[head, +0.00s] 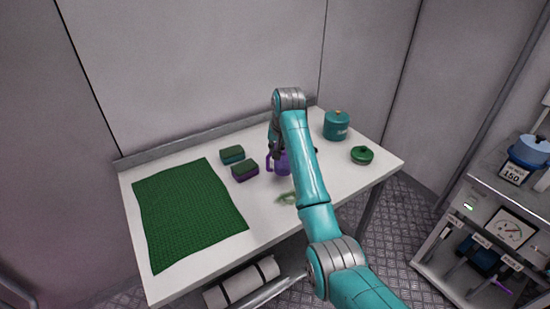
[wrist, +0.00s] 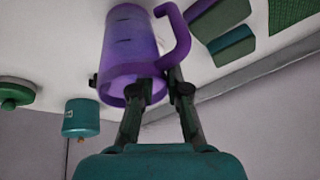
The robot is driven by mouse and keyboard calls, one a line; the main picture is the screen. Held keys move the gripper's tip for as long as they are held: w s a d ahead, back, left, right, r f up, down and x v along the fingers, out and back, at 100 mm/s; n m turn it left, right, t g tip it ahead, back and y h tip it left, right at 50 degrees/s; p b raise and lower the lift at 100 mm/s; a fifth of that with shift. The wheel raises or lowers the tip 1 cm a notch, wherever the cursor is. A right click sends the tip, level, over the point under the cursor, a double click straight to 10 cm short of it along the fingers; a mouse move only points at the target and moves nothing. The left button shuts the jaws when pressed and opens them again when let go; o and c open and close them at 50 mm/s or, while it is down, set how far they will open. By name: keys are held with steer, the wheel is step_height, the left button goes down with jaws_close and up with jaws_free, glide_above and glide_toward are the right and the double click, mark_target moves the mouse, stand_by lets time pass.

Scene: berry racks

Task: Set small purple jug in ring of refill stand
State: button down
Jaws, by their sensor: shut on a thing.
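The small purple jug (head: 283,163) is over the middle of the white table, partly behind my arm in the head view. In the wrist view the jug (wrist: 130,50) fills the upper middle, its rim towards my gripper and its handle at the right. My gripper (wrist: 160,84) is shut on the jug at its rim, on the handle side. In the head view my gripper (head: 273,148) is mostly hidden by my arm. I cannot tell whether the jug's base touches the table. I cannot make out a refill stand or its ring.
Two sponge-like blocks (head: 232,155) (head: 245,171) lie left of the jug. A green cloth (head: 188,212) covers the table's left. A teal canister (head: 337,126) and a green lidded pot (head: 362,155) stand right. A small green thing (head: 287,198) lies in front. A shelf unit (head: 481,228) with a gauge stands right.

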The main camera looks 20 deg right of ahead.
mark_target(276, 172)
steer(key=shift+f, duration=1.9)
steer(key=c, duration=1.2)
jaws_free()
steer(key=shift+o, duration=0.2)
steer(key=shift+r, duration=0.1)
